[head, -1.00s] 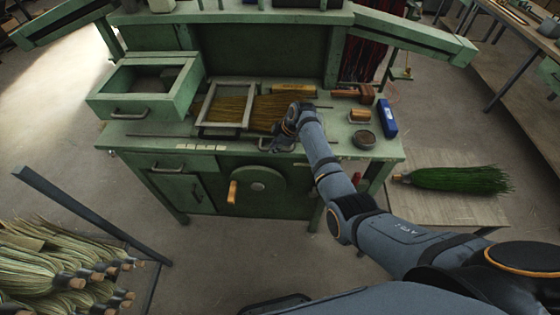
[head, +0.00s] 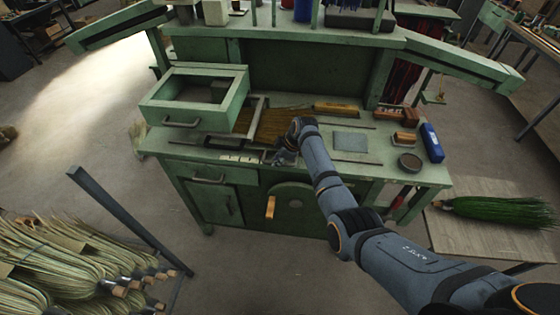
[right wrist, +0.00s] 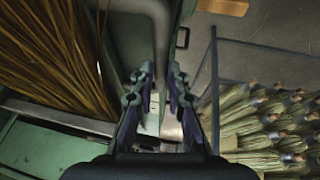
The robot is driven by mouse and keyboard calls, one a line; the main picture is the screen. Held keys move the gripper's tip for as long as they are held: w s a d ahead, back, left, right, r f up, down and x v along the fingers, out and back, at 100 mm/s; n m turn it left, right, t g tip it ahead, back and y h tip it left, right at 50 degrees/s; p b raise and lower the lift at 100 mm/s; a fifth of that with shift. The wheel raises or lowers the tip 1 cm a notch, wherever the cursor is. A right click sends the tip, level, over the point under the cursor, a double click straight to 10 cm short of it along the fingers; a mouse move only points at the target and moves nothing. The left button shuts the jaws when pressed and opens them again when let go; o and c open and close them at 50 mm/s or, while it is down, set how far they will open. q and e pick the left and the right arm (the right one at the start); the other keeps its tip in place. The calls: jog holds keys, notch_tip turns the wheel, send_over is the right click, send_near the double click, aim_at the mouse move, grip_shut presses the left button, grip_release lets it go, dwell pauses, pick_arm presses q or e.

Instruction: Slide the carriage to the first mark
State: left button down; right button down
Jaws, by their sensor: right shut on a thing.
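The carriage (head: 258,114), a pale grey rectangular frame, lies over the tan bristles (head: 275,126) on the green bench. Its left part is hidden by the green open box. My right gripper (head: 284,158) is at the bench's front edge, at the carriage's front right. In the right wrist view, my right gripper (right wrist: 161,75) has its fingers on either side of a grey bar (right wrist: 162,42), which looks like the carriage handle. A row of pale mark plates (head: 240,158) on the front edge lies just left of the gripper; they show between the fingers too (right wrist: 152,122). My left gripper is out of view.
The green open box (head: 195,112) stands at the bench's left, close to the carriage. Right of my arm are a grey plate (head: 350,140), a round dish (head: 410,162) and a blue box (head: 432,142). A wooden crank handle (head: 270,207) sticks out below the front edge.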

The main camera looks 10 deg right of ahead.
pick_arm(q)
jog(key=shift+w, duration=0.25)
pick_arm(e)
jog(key=c, duration=1.3)
grip_release()
jog(key=shift+c, duration=0.2)
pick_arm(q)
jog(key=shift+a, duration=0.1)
pick_arm(e)
jog(key=shift+d, duration=0.1)
jog(key=v, duration=1.2)
